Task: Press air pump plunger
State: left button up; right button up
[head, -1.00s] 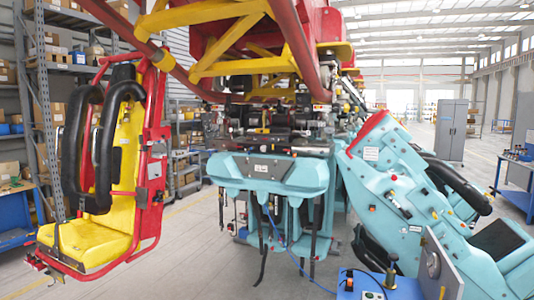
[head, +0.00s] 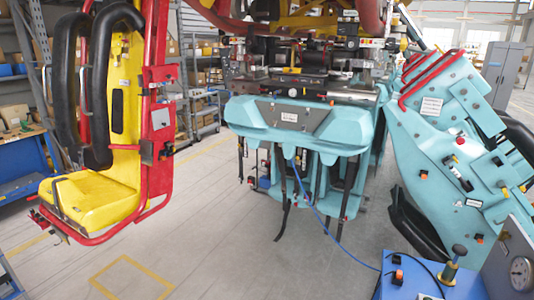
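The air pump (head: 408,270) is a blue unit at the bottom right of the head view, partly cut off by the lower edge. An orange button-like part (head: 398,276) sits on the top, left of the plunger. A thin blue hose (head: 322,222) runs from the pump up to the turquoise train part. Neither of my grippers is in view.
A turquoise seat assembly (head: 440,155) stands tilted behind the pump. A turquoise train front (head: 290,125) with hanging straps is in the middle. A yellow and red seat (head: 95,205) hangs at the left. Open grey floor (head: 230,265) lies left of the pump.

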aim_at(459, 250)
jog(key=i, duration=2.25)
jog(key=i+j+z, duration=0.1)
jog(key=i, duration=0.35)
jog(key=i+j+z, duration=0.15)
jog(key=i, duration=0.25)
jog(key=i+j+z, duration=0.1)
jog(key=i, duration=0.35)
jog(key=i+z, duration=0.15)
jog(key=z, duration=2.3)
